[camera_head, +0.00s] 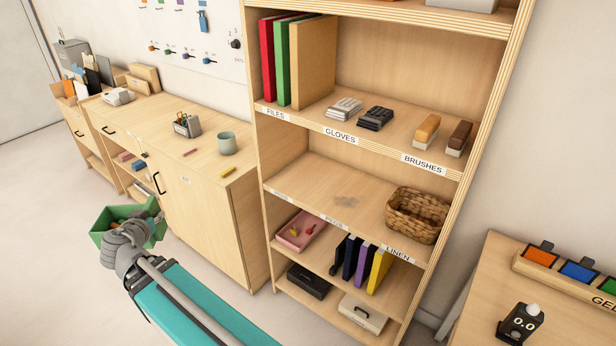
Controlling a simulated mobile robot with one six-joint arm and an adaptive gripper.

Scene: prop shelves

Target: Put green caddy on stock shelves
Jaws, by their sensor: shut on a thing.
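The green caddy (108,217) is an open green box at the lower left, held out in front of the low cabinet. My gripper (138,226) is at its near right side, shut on it, and the grey wrist covers part of the caddy. The fingertips are hidden. The wooden stock shelves (480,120) stand at the centre and right. Their middle shelf has a bare stretch (315,185) left of a wicker basket (417,215). The caddy is well to the left of the shelves and apart from them.
Files (280,62), gloves (375,118) and brushes (427,130) fill the shelf above. A pink tray (300,231) and upright folders (378,270) stand below. The low cabinet (210,220) carries a mug (227,143) and pen holder (187,125). A table (480,280) stands at right.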

